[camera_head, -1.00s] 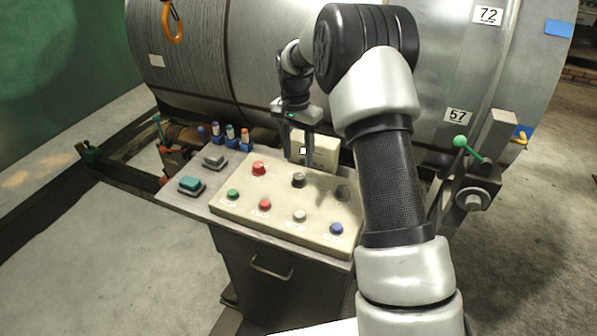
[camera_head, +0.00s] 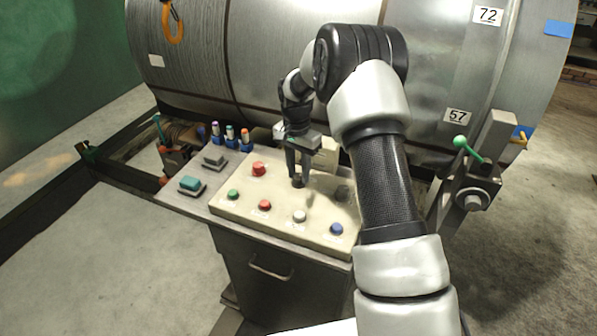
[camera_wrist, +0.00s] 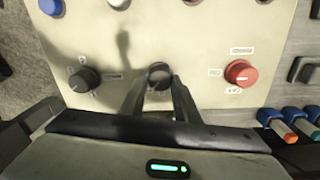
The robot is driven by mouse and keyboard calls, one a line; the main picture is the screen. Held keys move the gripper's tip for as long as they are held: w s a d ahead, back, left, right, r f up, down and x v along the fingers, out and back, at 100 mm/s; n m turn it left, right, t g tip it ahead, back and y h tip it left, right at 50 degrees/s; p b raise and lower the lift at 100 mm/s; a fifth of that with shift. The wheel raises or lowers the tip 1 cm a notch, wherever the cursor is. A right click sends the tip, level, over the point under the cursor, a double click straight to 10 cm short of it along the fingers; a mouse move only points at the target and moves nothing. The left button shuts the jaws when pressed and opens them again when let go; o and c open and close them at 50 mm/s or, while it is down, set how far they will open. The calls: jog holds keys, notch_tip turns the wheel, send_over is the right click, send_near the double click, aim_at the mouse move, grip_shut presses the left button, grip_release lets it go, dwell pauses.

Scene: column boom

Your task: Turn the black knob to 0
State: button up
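A black knob (camera_wrist: 160,72) stands on the cream control panel (camera_wrist: 205,45), in the back row between the red knob (camera_wrist: 241,73) and a second dark knob (camera_wrist: 84,79). In the head view the black knob (camera_head: 298,184) is partly covered by my fingers. My gripper (camera_head: 298,178) reaches down from above. Its fingers (camera_wrist: 161,80) stand on either side of the black knob, close against it. Markings around this knob are hidden or too small to read, so its setting cannot be told. The second dark knob lies in my arm's shadow in the head view (camera_head: 343,193).
The front row holds green (camera_head: 233,195), red (camera_head: 265,205), white (camera_head: 300,216) and blue (camera_head: 336,229) buttons. Markers (camera_head: 230,133) stand at the console's back left. A large metal drum (camera_head: 270,60) is behind. A green-knobbed lever (camera_head: 461,142) is at right.

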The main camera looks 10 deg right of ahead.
jog(key=shift+c, duration=0.2)
jog(key=n+b, duration=0.1)
jog(key=n, duration=0.2)
jog(key=shift+n, duration=0.4)
jog(key=n, duration=0.4)
jog(key=shift+n, duration=0.4)
jog(key=o, duration=1)
jog(key=shift+o, duration=0.2)
